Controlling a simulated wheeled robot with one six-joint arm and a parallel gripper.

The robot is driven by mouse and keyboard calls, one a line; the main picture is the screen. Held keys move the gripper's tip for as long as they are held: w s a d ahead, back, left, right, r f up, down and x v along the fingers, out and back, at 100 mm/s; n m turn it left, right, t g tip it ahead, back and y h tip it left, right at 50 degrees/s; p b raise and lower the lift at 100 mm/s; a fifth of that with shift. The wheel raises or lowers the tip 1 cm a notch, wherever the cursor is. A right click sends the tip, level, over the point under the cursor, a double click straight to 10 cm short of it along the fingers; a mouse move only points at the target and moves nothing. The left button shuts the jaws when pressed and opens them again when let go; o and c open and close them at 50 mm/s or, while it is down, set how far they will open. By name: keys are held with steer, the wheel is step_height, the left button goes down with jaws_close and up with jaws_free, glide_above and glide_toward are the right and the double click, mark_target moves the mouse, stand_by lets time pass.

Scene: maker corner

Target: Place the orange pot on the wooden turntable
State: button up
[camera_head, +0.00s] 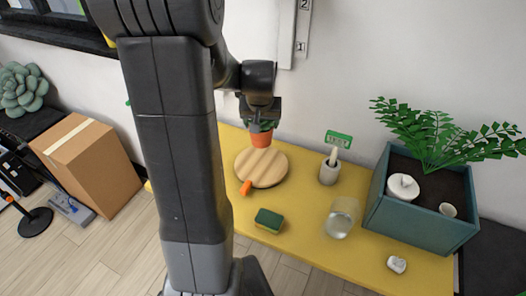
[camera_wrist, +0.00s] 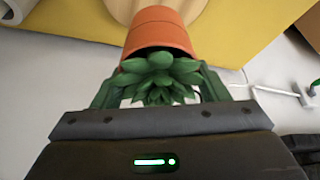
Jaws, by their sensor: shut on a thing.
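The orange pot (camera_head: 261,139) holds a green succulent and hangs upright above the round wooden turntable (camera_head: 262,171) in the head view. My gripper (camera_head: 261,122) is shut on the pot's upper part, with the plant between the fingers. The wrist view shows the orange pot (camera_wrist: 160,33) and the succulent (camera_wrist: 160,76) close up, the fingers on either side. Part of the wooden turntable (camera_wrist: 124,10) shows beyond the pot. The pot appears apart from the turntable; the exact gap is hard to tell.
A green sponge (camera_head: 269,220), a glass jar (camera_head: 341,217), a small pot with a green label (camera_head: 330,170) and a blue planter (camera_head: 415,215) stand nearby.

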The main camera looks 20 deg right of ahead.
mark_target(261, 133)
step_height(261, 133, down, 9)
steer(key=shift+s+f+p, duration=0.15)
steer(key=shift+f+p, duration=0.05)
steer(key=shift+p, duration=0.15)
steer(key=shift+f, duration=0.15)
steer(key=o, duration=1.2)
steer(key=shift+c, duration=0.2)
steer(key=shift+s+a+r, duration=0.1)
steer(key=shift+a+r, duration=0.05)
steer(key=shift+r, duration=0.45)
steer(key=b+v, duration=0.1)
steer(key=v, duration=1)
steer(key=shift+s, duration=0.1)
